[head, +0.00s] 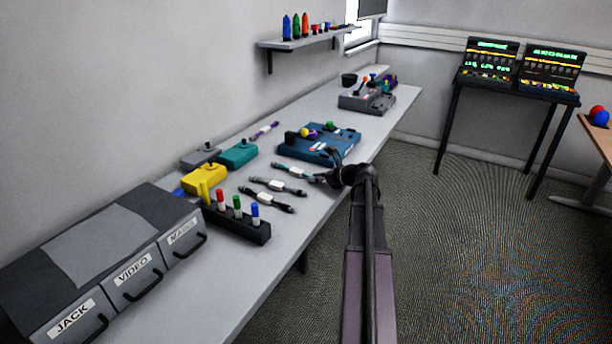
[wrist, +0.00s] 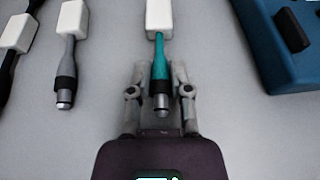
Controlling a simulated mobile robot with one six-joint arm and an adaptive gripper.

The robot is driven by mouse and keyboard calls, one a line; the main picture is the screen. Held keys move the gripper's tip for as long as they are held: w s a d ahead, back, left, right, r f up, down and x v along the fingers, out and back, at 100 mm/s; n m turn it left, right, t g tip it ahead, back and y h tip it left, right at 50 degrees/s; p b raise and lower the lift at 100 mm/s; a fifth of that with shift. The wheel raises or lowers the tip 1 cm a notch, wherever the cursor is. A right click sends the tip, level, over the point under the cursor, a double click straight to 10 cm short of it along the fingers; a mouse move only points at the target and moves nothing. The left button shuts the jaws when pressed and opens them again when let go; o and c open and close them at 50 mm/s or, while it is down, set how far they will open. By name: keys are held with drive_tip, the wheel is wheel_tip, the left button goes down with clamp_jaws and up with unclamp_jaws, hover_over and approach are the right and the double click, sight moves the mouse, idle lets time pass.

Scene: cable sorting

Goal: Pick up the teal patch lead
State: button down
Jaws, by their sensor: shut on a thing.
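The teal patch lead (head: 283,167) lies on the bench between the grey lead and the blue control box in the head view. In the wrist view the teal lead (wrist: 160,58) has a white label at the top and a dark collar and metal plug tip pointing toward me. My gripper (wrist: 160,92) has its two fingers on either side of the lead, shut on it near the plug end. In the head view my gripper (head: 327,174) reaches in from the right and partly hides the plug end. I cannot tell whether the lead is clear of the bench.
A grey lead (wrist: 67,50) and a black lead (wrist: 8,55) lie to the left. The blue box (wrist: 275,45) stands close on the right. A black holder (head: 236,224) with coloured markers, a yellow box (head: 204,179) and a drawer unit (head: 100,260) stand nearer on the bench.

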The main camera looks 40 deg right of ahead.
drive_tip(key=shift+r, duration=0.2)
wheel_tip(320, 180, up, 3)
drive_tip(key=p, duration=0.3)
drive_tip(key=s+a+p, duration=0.1)
drive_tip(key=s+a, duration=0.2)
drive_tip(key=s, duration=0.4)
drive_tip(key=s+a+r+p, duration=0.1)
drive_tip(key=s+a, duration=0.3)
drive_tip(key=s, duration=0.3)
drive_tip(key=shift+s+r, duration=0.2)
drive_tip(key=shift+r, duration=0.1)
drive_tip(key=shift+a+r, duration=0.1)
drive_tip(key=shift+r, duration=0.05)
